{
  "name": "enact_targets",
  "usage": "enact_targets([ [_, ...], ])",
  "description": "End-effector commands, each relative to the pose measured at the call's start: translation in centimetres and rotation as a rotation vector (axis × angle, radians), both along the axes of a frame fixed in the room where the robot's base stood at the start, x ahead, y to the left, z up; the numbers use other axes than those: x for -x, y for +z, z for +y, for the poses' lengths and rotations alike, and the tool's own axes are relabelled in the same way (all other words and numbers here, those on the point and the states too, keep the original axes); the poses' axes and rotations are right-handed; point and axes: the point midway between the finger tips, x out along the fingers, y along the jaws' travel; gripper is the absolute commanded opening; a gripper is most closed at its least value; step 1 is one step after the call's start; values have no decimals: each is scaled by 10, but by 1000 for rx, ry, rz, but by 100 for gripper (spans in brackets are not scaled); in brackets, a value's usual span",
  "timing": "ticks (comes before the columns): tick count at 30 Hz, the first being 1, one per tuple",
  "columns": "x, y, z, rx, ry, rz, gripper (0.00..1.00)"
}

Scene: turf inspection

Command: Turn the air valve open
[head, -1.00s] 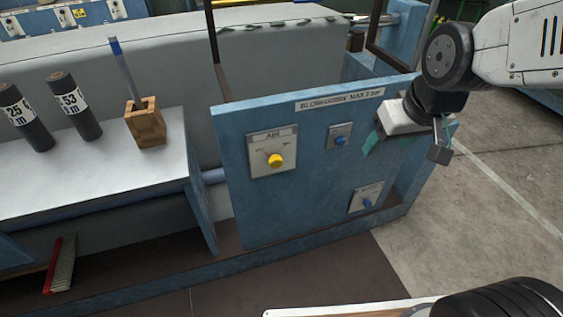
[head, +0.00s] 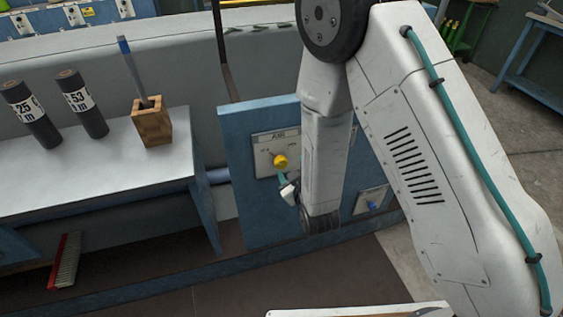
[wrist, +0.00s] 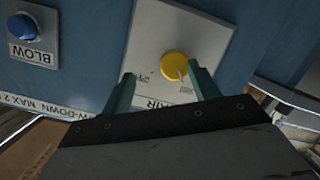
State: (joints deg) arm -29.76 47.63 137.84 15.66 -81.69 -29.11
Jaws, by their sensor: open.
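The air valve is a yellow round knob (head: 280,161) on a pale plate marked AIR (head: 264,150), set in a blue panel (head: 240,205). In the wrist view the yellow knob (wrist: 175,65) lies ahead of and between the two green fingers of my gripper (wrist: 160,85), nearer the right one. The fingers are apart and hold nothing. In the head view my gripper (head: 287,185) is just below the knob, partly hidden by my arm. I cannot tell whether a finger touches the knob.
A blue BLOW knob (wrist: 25,27) sits on its own plate beside the air plate. A bench (head: 90,185) at left bears two dark cylinders (head: 30,115) (head: 82,103) and a wooden holder (head: 152,122).

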Motion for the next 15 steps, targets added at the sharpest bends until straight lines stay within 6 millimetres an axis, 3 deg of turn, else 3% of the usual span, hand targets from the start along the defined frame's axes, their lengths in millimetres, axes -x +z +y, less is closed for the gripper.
enact_targets([
  [3,15,-13,7,41,31,-123,61],
  [9,30,-16,11,70,54,-250,61],
  [15,11,-14,17,72,53,-269,61],
])
